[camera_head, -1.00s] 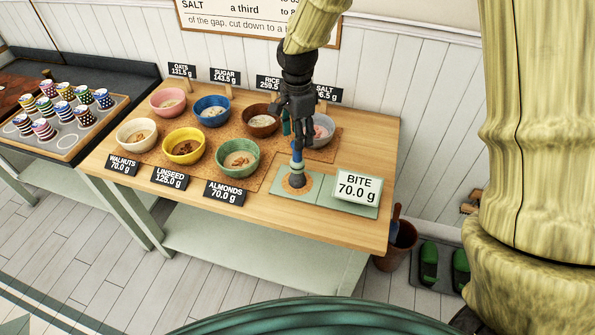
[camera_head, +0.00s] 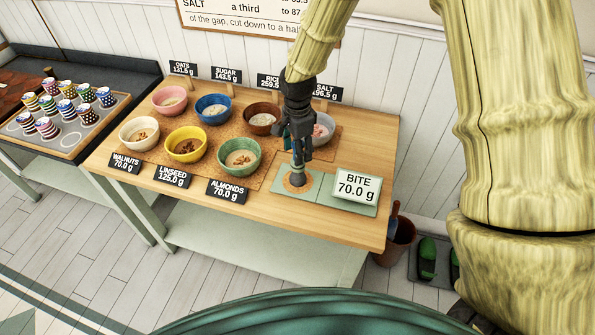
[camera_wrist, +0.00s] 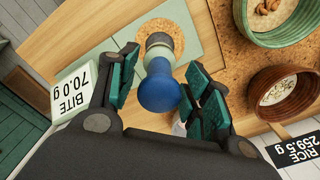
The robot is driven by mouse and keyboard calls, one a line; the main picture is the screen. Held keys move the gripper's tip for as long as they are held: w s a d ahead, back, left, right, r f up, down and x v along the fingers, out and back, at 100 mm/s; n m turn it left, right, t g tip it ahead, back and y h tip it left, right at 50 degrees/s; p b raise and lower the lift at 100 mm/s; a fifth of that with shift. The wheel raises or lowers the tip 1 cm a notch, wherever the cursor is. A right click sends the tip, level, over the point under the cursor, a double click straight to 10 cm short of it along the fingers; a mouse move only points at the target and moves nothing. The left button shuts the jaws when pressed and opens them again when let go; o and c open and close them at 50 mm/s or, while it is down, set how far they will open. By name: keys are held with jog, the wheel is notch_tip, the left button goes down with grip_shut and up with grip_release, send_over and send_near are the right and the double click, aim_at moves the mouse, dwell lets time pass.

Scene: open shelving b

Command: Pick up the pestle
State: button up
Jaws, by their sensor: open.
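The pestle stands upright on a round cork coaster (camera_head: 293,187) on the green mat. In the wrist view it has a blue knob (camera_wrist: 160,88) on top, a paler neck and a dark grey foot. In the head view only its lower part (camera_head: 297,172) shows; my gripper hides the top. My gripper (camera_head: 299,150) is pointing down over the pestle.
A scale display reading BITE 70.0 g (camera_head: 357,187) stands right of the pestle. A green bowl (camera_head: 239,157) is to its left. Name signs line the table.

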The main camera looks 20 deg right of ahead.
jog(key=shift+c, duration=0.5)
jog(key=c, duration=0.8)
jog(key=shift+c, duration=0.2)
jog(key=shift+r, duration=0.1)
jog(key=shift+r+b, duration=0.9)
jog(key=shift+r, duration=0.75)
jog(key=s+a+r+b, duration=0.1)
jog(key=s+a+b, duration=0.3)
jog(key=s, duration=1)
jog(key=shift+s+a+r, duration=0.3)
jog(key=shift+s+a, duration=0.1)
jog(key=shift+a, duration=0.7)
